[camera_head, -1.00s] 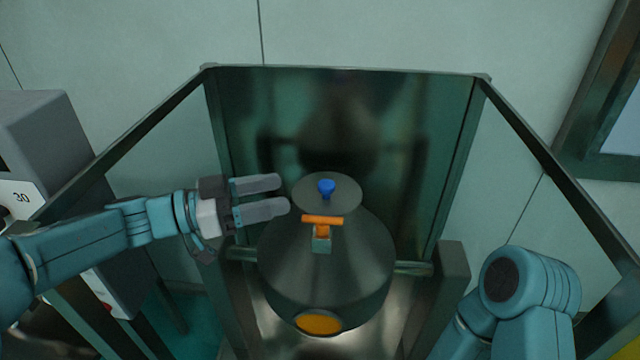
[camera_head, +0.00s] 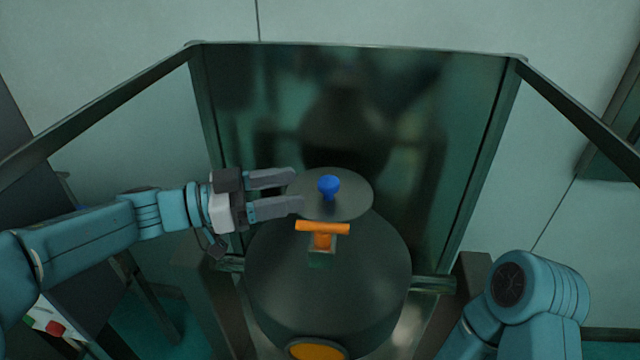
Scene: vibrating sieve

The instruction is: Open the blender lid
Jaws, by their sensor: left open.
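The blender (camera_head: 285,270) is a dark rounded vessel in the middle of the head view. Its round grey lid (camera_head: 352,197) sits flat on top and carries a blue knob (camera_head: 328,187). An orange T-shaped latch handle (camera_head: 322,230) is at the lid's near edge. My left gripper (camera_head: 297,190) is open and empty, its two fingers pointing right at the lid's left edge, with the knob just beyond the fingertips. I cannot tell whether the fingers touch the lid. My right arm shows at the lower right, but its gripper is not seen.
A metal frame with a dark reflective back panel (camera_head: 420,110) encloses the blender on the back and sides. Posts stand beside the vessel. An orange disc (camera_head: 316,350) is on its lower front. A red button (camera_head: 55,328) shows at the lower left.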

